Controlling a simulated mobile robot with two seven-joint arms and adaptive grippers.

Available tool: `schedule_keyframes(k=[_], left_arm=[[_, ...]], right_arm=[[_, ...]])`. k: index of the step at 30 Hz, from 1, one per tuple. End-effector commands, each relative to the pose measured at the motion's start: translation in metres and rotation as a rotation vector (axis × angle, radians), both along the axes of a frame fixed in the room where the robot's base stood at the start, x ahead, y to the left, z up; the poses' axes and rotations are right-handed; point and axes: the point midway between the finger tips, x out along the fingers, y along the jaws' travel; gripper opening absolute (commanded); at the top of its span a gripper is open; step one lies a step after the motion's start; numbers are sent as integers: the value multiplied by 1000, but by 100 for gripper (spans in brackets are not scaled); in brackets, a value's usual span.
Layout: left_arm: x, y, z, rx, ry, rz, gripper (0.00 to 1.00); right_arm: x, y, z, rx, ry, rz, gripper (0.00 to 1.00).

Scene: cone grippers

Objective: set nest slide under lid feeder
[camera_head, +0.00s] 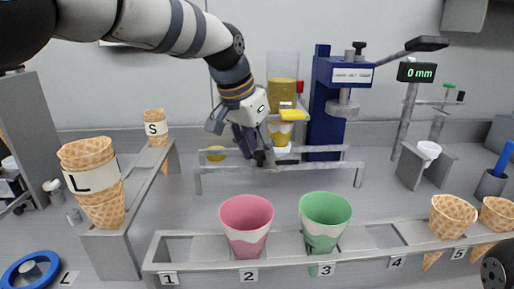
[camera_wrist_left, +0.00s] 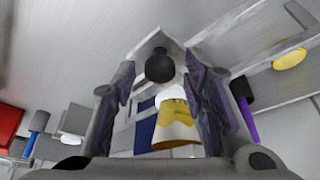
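My left gripper (camera_head: 260,157) points down over the grey rails (camera_head: 279,167) in the middle of the bench. In the left wrist view its fingers are apart, with a round black knob (camera_wrist_left: 160,66) between them; I cannot tell whether they touch it. A yellow-and-white cup (camera_head: 281,132) sits behind the gripper; it also shows in the wrist view (camera_wrist_left: 175,127). Above this cup is a clear tube with yellow contents (camera_head: 283,88), seemingly the lid feeder. The slide is partly hidden by the gripper.
A blue press (camera_head: 322,105) stands right of the tube. A front rack (camera_head: 200,267) holds a pink cup (camera_head: 246,222), a green cup (camera_head: 324,220) and waffle cones. More cones (camera_head: 90,180) stand at left.

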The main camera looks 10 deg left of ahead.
Motion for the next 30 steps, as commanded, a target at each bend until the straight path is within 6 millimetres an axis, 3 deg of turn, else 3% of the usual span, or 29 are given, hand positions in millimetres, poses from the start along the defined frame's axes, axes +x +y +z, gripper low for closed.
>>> schedule_keyframes(k=[10, 21, 25, 30], left_arm=[[-2, 2, 9, -1, -3, 0, 44], [-32, 19, 93, -1, -4, 2, 44], [-38, 22, 108, 0, -1, 0, 44], [-40, 22, 112, 0, 0, 0, 44]], right_arm=[[0, 0, 0, 0, 0, 0, 40], [0, 0, 0, 0, 0, 0, 40], [0, 0, 0, 0, 0, 0, 40], [0, 0, 0, 0, 0, 0, 40]])
